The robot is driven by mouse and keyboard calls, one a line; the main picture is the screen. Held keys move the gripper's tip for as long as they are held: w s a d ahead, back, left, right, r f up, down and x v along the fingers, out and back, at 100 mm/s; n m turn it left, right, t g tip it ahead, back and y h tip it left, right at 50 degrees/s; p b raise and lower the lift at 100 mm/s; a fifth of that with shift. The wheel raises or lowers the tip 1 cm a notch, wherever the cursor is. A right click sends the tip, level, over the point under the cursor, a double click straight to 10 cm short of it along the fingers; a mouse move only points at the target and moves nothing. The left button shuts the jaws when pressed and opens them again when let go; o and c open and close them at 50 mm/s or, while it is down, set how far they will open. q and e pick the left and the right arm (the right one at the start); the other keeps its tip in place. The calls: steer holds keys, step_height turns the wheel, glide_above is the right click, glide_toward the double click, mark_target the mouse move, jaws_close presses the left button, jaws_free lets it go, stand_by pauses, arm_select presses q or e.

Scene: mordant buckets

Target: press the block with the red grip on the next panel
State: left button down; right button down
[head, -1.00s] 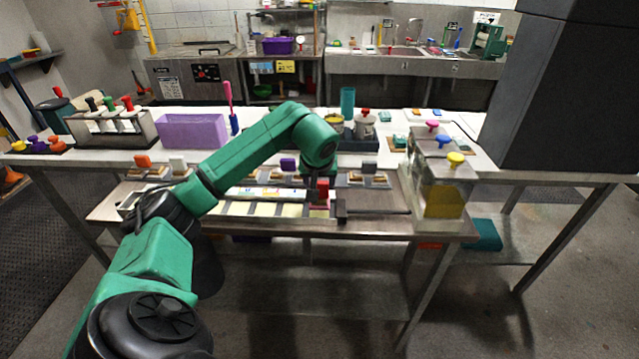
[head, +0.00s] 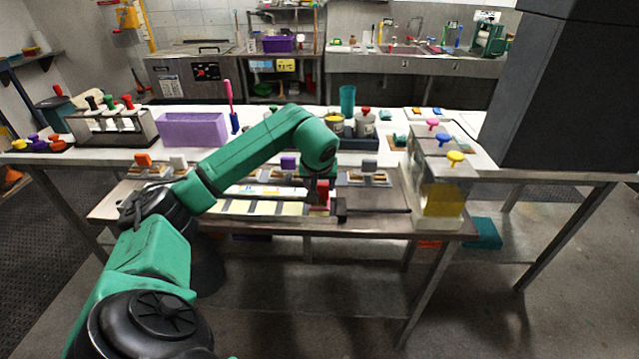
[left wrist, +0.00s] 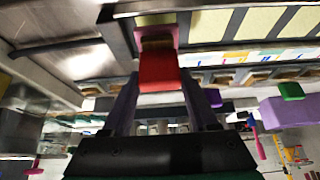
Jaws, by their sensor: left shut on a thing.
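My left gripper (left wrist: 158,98) is shut on the red grip (left wrist: 158,72), which sits between its two fingers in the left wrist view. A pink surface (left wrist: 155,36) shows directly beyond the grip; I cannot tell whether it is the block's edge or colour on the panel. In the head view, the red grip (head: 321,196) is low over the right end of a row of pale yellow panels (head: 265,208) on the front bench. The block's underside and its contact with the panel are hidden. My right gripper is not in view.
Blocks with orange (head: 143,159), white (head: 179,162), purple (head: 288,163) and grey (head: 369,165) grips stand behind the panels. A clear-sided box (head: 443,190) stands at the right. A lilac bin (head: 193,130) and a rack (head: 112,127) stand on the table behind.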

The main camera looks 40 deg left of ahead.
arm_select(q)
steer(key=shift+f, duration=0.35)
steer(key=shift+f+b, duration=0.3)
steer(key=shift+f, duration=0.2)
steer(key=shift+r, duration=0.1)
stand_by(0.5)
step_height(320, 180, up, 7)
steer(key=p, duration=0.6)
steer(key=shift+p, duration=0.3)
